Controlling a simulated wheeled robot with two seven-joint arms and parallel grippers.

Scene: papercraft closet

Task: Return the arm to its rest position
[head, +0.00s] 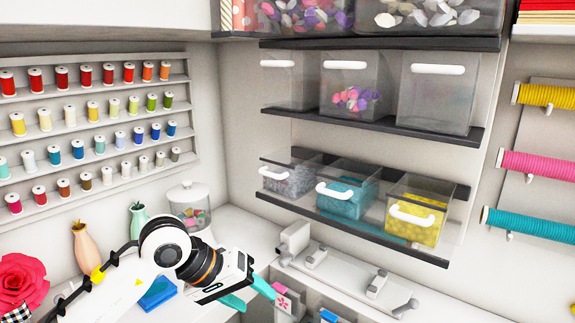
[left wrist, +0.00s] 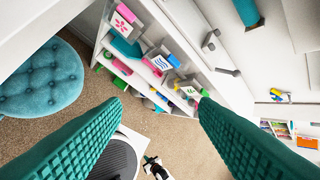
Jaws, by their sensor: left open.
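My left arm (head: 165,245) comes in from the lower left in the head view and reaches over the white counter. Its gripper (head: 250,293) has teal fingers and is at the counter's right end, near a pink-marked card. In the left wrist view the two ribbed teal fingers (left wrist: 158,105) stand wide apart with nothing between them. Below them are carpet and a low white shelf unit (left wrist: 150,65).
A glass jar (head: 188,205), a peach vase (head: 88,248) and a red paper flower (head: 22,283) stand near the left arm. Shelves with clear bins (head: 345,187) hang at the right. A teal tufted stool (left wrist: 42,80) is on the floor. Open carpet lies below the gripper.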

